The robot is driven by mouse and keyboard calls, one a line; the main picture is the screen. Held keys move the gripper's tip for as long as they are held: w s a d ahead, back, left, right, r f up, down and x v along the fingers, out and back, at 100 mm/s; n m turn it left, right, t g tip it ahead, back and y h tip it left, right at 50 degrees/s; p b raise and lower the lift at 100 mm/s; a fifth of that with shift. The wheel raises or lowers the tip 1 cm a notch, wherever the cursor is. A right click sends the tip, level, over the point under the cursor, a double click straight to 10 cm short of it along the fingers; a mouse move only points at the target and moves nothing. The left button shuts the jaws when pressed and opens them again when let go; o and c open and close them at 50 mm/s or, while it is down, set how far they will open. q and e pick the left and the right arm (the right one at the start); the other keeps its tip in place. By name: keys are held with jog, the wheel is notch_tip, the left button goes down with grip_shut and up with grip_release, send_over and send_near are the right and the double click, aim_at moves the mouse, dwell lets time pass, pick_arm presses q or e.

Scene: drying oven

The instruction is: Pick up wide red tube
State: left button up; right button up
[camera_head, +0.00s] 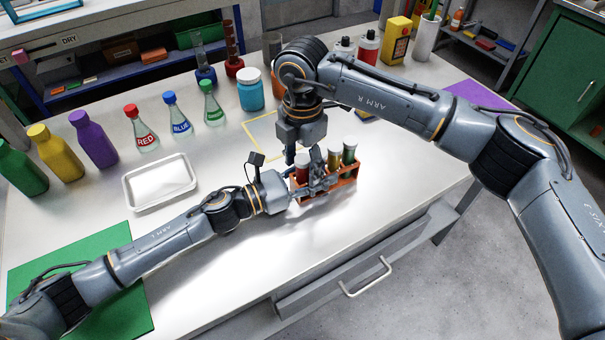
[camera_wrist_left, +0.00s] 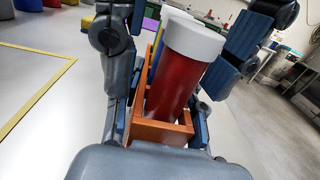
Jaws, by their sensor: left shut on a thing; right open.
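The wide red tube (camera_head: 302,171) has a white cap and stands in the left end of the orange rack (camera_head: 345,184). In the left wrist view the red tube (camera_wrist_left: 181,78) fills the middle, leaning in the picture, its foot in the rack (camera_wrist_left: 158,131). My left gripper (camera_head: 297,192) is shut on the end of the rack, one finger on each side. My right gripper (camera_head: 304,160) reaches down from above, open, with its fingers on either side of the tube's upper part. A gap shows beside the tube; contact is hard to tell in the head view.
A white tray (camera_head: 133,192), coloured bottles (camera_head: 94,140) and flasks (camera_head: 146,138) stand to the left. A yellow outlined square (camera_head: 258,137) lies behind. The front right tabletop is clear.

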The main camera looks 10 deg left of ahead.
jog(key=c, duration=1)
notch_tip(320, 180, up, 18)
jog(key=shift+r, duration=0.1)
pick_arm(q)
jog(key=o, duration=1.3)
jog(key=shift+c, duration=0.2)
